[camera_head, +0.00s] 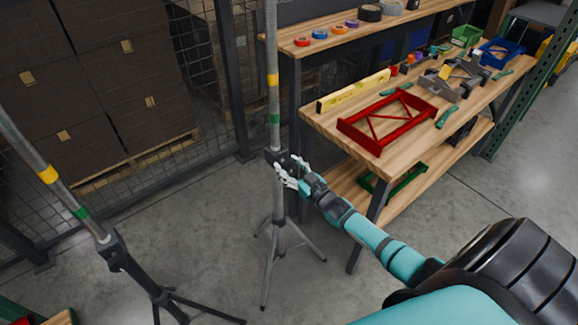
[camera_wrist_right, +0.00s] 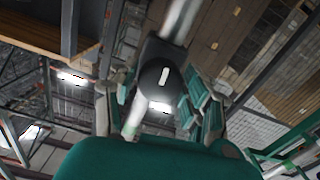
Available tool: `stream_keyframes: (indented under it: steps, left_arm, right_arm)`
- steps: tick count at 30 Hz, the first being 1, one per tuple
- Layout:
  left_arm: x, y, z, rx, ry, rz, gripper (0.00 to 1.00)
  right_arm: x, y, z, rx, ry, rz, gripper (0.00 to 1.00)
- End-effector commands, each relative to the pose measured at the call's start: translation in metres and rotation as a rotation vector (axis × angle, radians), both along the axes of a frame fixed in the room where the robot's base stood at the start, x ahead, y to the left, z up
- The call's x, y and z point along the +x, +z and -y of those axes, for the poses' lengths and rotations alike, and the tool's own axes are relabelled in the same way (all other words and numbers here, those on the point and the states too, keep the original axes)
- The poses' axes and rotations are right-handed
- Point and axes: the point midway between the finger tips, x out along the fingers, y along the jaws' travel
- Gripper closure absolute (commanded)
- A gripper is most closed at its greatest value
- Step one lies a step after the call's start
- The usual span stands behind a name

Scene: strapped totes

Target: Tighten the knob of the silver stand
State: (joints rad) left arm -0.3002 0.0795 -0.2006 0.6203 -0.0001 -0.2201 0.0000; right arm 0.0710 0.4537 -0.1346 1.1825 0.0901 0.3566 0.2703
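The silver stand (camera_head: 273,100) is upright in the middle of the head view, a grey pole with yellow and green bands on grey tripod legs. In the right wrist view a round black knob (camera_wrist_right: 155,80) with a white mark lies between the spread fingers of my right gripper (camera_wrist_right: 158,98). The fingers look open on either side of it; whether one touches is not clear. My left gripper is out of view.
A second banded stand (camera_head: 62,190) with dark legs leans across the left in the head view. A workbench (camera_head: 330,122) with a red frame (camera_head: 372,139) and tools stands to the right. Mesh fencing (camera_head: 205,70) and boxes are behind. Grey floor is open in front.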

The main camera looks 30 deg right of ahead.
Motion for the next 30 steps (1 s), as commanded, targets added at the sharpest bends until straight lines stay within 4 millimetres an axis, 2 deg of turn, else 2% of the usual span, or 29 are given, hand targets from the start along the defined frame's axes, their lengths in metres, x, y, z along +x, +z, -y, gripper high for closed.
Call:
stream_keyframes:
  steps: [1,3,11,14,17,27,30]
  left_arm:
    - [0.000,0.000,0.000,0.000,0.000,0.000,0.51]
    - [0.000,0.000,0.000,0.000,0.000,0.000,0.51]
    - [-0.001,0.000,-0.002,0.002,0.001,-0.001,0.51]
    - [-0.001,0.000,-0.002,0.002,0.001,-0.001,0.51]
    - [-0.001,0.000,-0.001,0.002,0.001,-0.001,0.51]
    - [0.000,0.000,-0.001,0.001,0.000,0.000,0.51]
    - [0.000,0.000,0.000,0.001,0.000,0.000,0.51]
  right_arm:
    - [0.000,0.000,0.000,0.000,0.000,0.001,0.43]
    - [0.000,0.001,0.000,0.000,0.000,0.002,0.36]
    - [0.000,0.001,0.000,0.000,0.000,0.003,0.36]
    - [-0.007,0.000,0.001,0.000,0.000,0.001,0.36]
    - [-0.022,0.000,0.002,0.000,0.001,0.000,0.36]
    - [-0.092,0.000,0.007,-0.001,0.001,-0.001,0.36]
    - [-0.106,0.000,0.008,-0.001,0.001,0.000,0.36]
